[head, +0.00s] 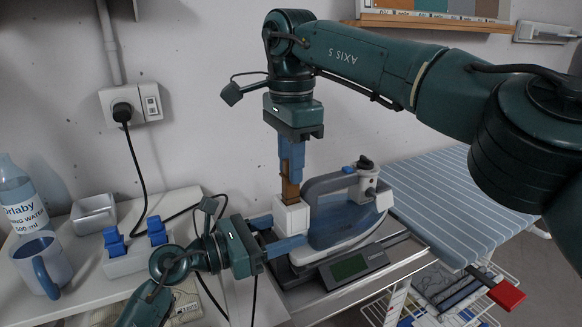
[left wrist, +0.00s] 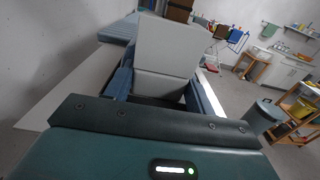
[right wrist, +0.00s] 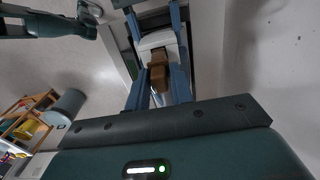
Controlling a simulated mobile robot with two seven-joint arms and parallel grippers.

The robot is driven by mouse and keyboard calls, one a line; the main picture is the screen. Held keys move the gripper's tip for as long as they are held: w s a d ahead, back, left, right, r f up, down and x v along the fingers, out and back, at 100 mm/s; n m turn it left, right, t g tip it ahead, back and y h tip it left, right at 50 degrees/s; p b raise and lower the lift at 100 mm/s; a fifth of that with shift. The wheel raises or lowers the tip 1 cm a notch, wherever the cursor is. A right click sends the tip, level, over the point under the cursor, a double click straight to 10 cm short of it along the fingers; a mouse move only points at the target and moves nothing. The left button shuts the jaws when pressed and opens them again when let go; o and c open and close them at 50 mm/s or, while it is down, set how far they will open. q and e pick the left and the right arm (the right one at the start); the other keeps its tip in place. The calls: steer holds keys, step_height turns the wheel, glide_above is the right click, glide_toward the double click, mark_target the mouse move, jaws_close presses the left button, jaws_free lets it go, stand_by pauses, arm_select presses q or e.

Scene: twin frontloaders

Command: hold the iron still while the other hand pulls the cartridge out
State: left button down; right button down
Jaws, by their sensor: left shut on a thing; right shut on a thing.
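The iron (head: 340,222), with a blue body and a grey handle, stands on a dark stand with a display. At its left end is a white block (head: 292,218), also seen as a pale grey shape in the left wrist view (left wrist: 167,72). My left gripper (head: 285,245) is shut on this end of the iron, low down. My right gripper (head: 291,160) points straight down above the block, shut on the brown cartridge (head: 290,190). In the right wrist view the cartridge (right wrist: 158,74) is between the fingers, over the white block. Its lower end meets the block; how deep it sits is hidden.
A striped ironing board (head: 460,190) lies to the right. On the left shelf are a mug (head: 43,262), a bottle (head: 20,195), a metal box (head: 94,214) and a blue-switched block (head: 135,255). A black cord (head: 137,170) hangs from the wall socket (head: 131,103).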

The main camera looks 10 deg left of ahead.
steer(key=shift+r, duration=1.5)
arm_select(q)
steer(key=shift+c, duration=2.2)
jaws_free()
